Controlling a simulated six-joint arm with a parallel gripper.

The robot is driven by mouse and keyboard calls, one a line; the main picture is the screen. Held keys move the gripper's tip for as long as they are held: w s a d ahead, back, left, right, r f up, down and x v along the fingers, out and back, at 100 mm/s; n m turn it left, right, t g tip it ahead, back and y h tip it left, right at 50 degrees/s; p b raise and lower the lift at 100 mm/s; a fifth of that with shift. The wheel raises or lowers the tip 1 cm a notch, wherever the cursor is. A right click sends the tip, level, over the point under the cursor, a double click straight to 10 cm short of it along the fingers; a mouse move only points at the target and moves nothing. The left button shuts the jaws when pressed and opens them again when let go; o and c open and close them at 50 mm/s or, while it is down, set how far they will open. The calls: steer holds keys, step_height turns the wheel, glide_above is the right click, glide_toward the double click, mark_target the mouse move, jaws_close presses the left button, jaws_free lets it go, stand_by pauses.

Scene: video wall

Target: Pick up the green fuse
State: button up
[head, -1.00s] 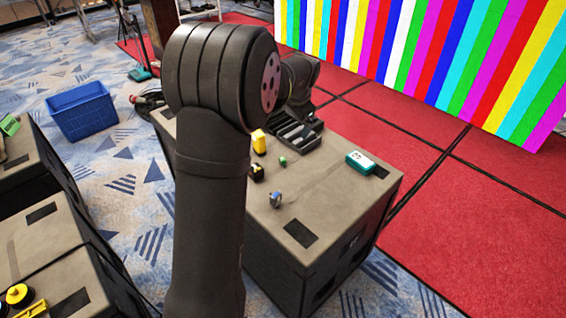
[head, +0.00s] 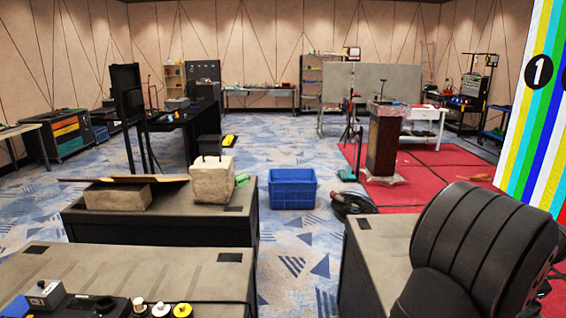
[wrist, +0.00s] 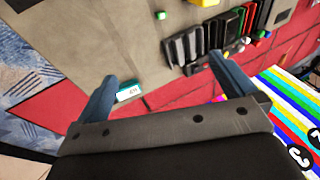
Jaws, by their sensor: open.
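A small green piece (wrist: 161,15), which looks like the green fuse, lies on the grey-brown case top (wrist: 125,38) near the top edge of the wrist view. My gripper (wrist: 166,88) is open, with its two blue-grey fingers spread wide and nothing between them. The green piece is beyond the fingertips, apart from them. In the head view the fuse and the gripper are not in view; only a dark part of my arm (head: 485,250) shows at the lower right.
A dark slotted rack (wrist: 188,47) stands right of the green piece, with yellow and red items beyond it. A teal-and-white box (wrist: 130,92) lies near the left finger. The head view shows a blue crate (head: 293,190) on the carpet and black cases with loose things.

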steer(key=c, duration=1)
steer(key=shift+c, duration=0.2)
steer(key=w+f+g+h, duration=0.2)
steer(key=w+f+g, duration=0.2)
steer(key=w+f, duration=0.85)
steer(key=shift+m, duration=0.4)
steer(key=shift+s+a+x, duration=0.1)
steer(key=shift+x, duration=2.75)
steer(key=shift+s+a+x, duration=0.1)
steer(key=shift+s+x, duration=0.05)
steer(key=shift+x, duration=2.65)
steer(key=shift+s+a+x, duration=0.1)
steer(key=shift+x, duration=2.75)
